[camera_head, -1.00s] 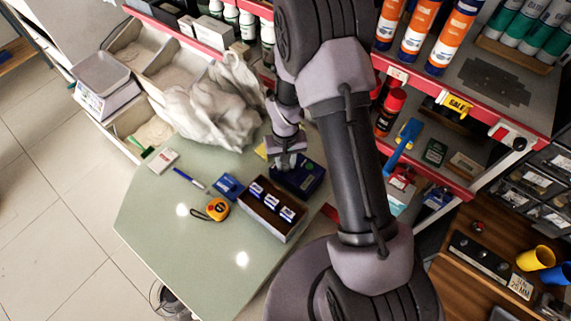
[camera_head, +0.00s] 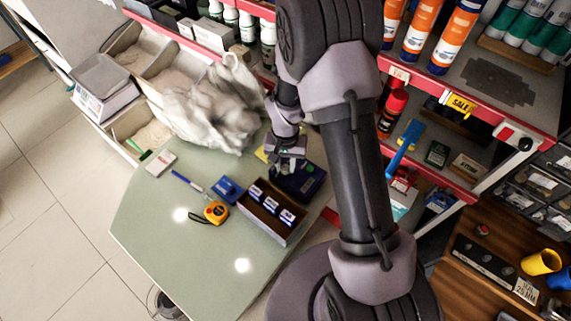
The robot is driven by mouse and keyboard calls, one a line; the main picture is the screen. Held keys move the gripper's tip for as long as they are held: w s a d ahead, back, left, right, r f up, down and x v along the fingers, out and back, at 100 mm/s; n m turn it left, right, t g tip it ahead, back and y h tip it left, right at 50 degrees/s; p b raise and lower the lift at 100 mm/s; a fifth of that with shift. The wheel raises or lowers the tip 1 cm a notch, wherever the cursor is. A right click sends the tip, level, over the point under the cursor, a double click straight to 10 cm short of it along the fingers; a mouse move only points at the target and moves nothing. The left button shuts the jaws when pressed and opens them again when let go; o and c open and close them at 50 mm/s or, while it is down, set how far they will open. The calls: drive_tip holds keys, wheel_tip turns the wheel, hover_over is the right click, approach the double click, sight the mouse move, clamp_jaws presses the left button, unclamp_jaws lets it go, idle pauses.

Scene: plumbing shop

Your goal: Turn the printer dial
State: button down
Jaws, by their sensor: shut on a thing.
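A dark blue, box-shaped device (camera_head: 305,184), which I take to be the printer, sits on the pale green table beside the shelf. My gripper (camera_head: 290,166) points down at its top, near the far-left side. The jaws are shut on a small part there, apparently the dial. The dial itself is hidden by the fingers and too small to make out. A small green patch shows on the device to the right of the fingers.
A brown box with blue-and-white packs (camera_head: 248,208) stands close in front. A tape measure (camera_head: 215,212), blue pad (camera_head: 227,188) and pen (camera_head: 188,181) lie to its left. A crumpled grey bag (camera_head: 215,110) is behind. The table's (camera_head: 165,250) front left is clear.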

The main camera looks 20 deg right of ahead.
drive_tip(key=c, duration=1.1)
unclamp_jaws()
drive_tip(key=shift+c, duration=0.2)
wheel_tip(320, 180, up, 17)
drive_tip(key=p, duration=0.5)
drive_tip(key=shift+r, duration=0.2)
wheel_tip(320, 180, up, 9)
drive_tip(key=t+b, duration=0.2)
drive_tip(key=b, duration=0.1)
hover_over(285, 168)
drive_tip(key=s+a, duration=0.1)
drive_tip(key=s, duration=0.4)
drive_tip(key=s+a+r+t+y+b, duration=0.1)
drive_tip(key=s+r+t, duration=0.1)
drive_tip(key=s, duration=0.5)
drive_tip(key=s+a+r+t+y+b, duration=0.1)
drive_tip(key=s+r+b, duration=0.1)
drive_tip(key=s, duration=0.5)
drive_tip(key=shift+a+r+t, duration=0.35)
drive_tip(key=shift+r+t, duration=0.05)
drive_tip(key=shift+r, duration=0.35)
